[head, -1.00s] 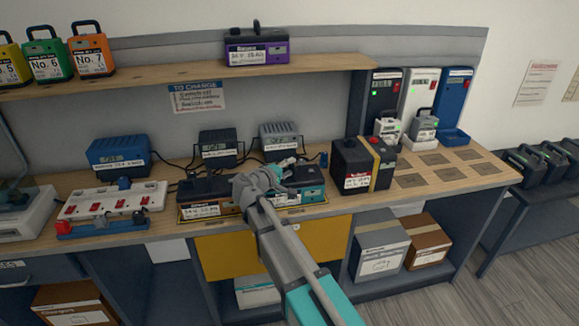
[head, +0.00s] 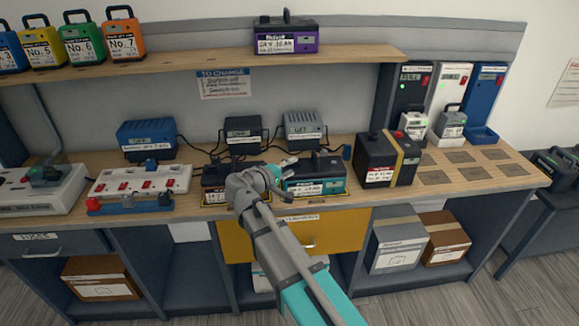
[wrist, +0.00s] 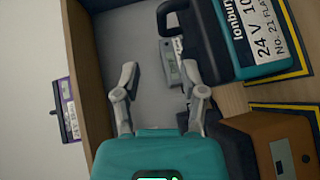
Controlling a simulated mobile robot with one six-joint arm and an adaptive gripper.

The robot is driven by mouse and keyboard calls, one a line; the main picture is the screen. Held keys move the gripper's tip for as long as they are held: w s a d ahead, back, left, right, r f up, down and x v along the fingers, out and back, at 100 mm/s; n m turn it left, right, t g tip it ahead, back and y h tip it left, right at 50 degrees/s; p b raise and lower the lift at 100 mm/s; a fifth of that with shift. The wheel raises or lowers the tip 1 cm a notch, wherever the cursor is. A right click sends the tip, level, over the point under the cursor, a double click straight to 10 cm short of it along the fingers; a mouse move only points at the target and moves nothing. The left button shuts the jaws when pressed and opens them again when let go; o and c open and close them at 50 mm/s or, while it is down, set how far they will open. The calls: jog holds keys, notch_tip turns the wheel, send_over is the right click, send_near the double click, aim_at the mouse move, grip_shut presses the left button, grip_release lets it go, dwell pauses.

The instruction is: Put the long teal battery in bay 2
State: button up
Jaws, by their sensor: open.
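The long teal battery (head: 318,178) stands on the workbench with a white label and a dark top handle. In the wrist view the teal battery (wrist: 238,38) is at upper right, its label partly cut off, with "No. 21 FLAT" readable. My gripper (head: 277,178) is over the bench just left of the battery and overlaps its left end in the head view. In the wrist view my gripper (wrist: 163,93) has its two fingers spread with nothing between them. Three wall units stand at the right: black (head: 408,90), white (head: 450,90) and blue (head: 485,95). I cannot make out which is bay 2.
Chargers (head: 303,130) with cables stand behind. Square pads (head: 480,172) at the right are empty.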

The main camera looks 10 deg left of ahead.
dwell(0.6)
jog(key=s+d+f+m+g+y, duration=0.1)
jog(key=d+f+m+g, duration=0.15)
jog(key=d, duration=0.35)
jog(key=s+d+f+m+g, duration=0.1)
jog(key=s+d+f+g, duration=0.2)
jog(key=d, duration=0.4)
jog(key=d+f+m+g+y, duration=0.1)
jog(key=d+f+g, duration=0.25)
jog(key=d, duration=0.25)
jog(key=s+d+f+m+g+y, duration=0.2)
jog(key=s+d+f+y, duration=0.1)
jog(key=s+d, duration=0.2)
jog(key=s+d+f+m+g+y, duration=0.2)
jog(key=s+d+f+m+y, duration=0.1)
jog(key=s, duration=0.4)
jog(key=shift+d+f+y, duration=0.3)
jog(key=shift+d+y, duration=0.5)
jog(key=shift+d, duration=0.25)
jog(key=shift+a, duration=0.1)
